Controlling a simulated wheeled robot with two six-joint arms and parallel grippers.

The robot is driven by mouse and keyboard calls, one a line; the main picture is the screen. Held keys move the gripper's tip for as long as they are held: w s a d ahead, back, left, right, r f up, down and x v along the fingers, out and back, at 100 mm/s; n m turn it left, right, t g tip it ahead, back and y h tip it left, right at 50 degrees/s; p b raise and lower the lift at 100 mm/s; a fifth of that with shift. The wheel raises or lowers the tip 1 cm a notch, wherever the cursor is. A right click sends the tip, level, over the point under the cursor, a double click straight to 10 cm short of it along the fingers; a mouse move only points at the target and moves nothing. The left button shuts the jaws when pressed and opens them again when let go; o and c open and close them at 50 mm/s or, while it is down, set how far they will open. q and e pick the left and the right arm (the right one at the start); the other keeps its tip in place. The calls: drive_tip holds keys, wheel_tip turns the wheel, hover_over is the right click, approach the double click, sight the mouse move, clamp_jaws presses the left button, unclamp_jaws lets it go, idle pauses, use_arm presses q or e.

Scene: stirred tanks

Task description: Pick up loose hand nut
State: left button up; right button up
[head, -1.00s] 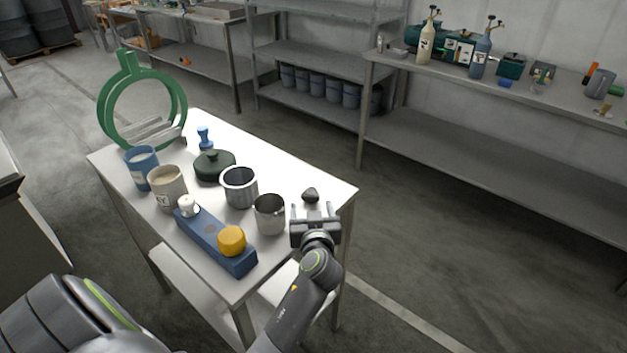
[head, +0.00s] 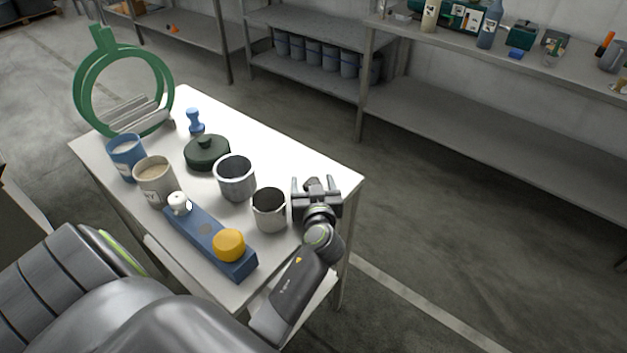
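The loose hand nut (head: 313,183) looks like a small dark grey knob. I see no clear contact between fingers and nut. My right gripper is out of view.
Just left of the gripper stand a steel cup (head: 269,210) and a larger steel pot (head: 235,178). A blue block (head: 207,238) with a white knob and a yellow knob (head: 229,245) lies in front. A dark green lid (head: 207,153) and green ring stand (head: 82,100) are farther left.

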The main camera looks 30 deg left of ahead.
use_arm(q)
drive_tip(key=shift+d, duration=0.1)
drive_tip(key=c, duration=0.7)
drive_tip(key=shift+c, duration=1.6)
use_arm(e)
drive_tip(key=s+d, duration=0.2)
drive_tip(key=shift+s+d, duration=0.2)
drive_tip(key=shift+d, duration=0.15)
